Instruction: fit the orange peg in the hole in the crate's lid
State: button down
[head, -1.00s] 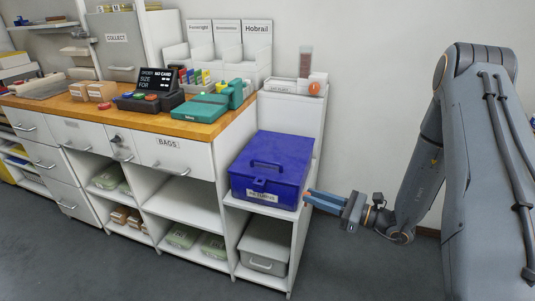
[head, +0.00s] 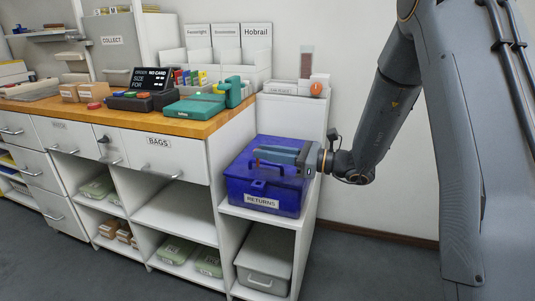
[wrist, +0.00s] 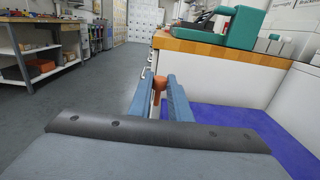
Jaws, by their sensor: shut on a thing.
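I cannot make out the hole in the lid, nor tell whether the peg touches the lid.
The wooden counter (head: 205,130) with a teal device (head: 197,107) stands left of the crate. A white cabinet back (head: 292,117) rises behind the crate, with a round orange thing (head: 316,89) on top. A grey bin (head: 263,268) sits below. Floor at the right is open.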

notch_tip(320, 180, down, 5)
jog(key=b, duration=0.3)
dwell(1.9)
jog(key=shift+f+b, duration=0.55)
jog(key=shift+f, duration=1.3)
dwell(0.6)
jog(key=c, duration=1.6)
grip_release()
jog(key=shift+o, duration=0.2)
jog(key=shift+r, duration=0.15)
notch_tip(320, 180, up, 9)
jog(key=p, duration=0.6)
jog(key=shift+p, duration=0.35)
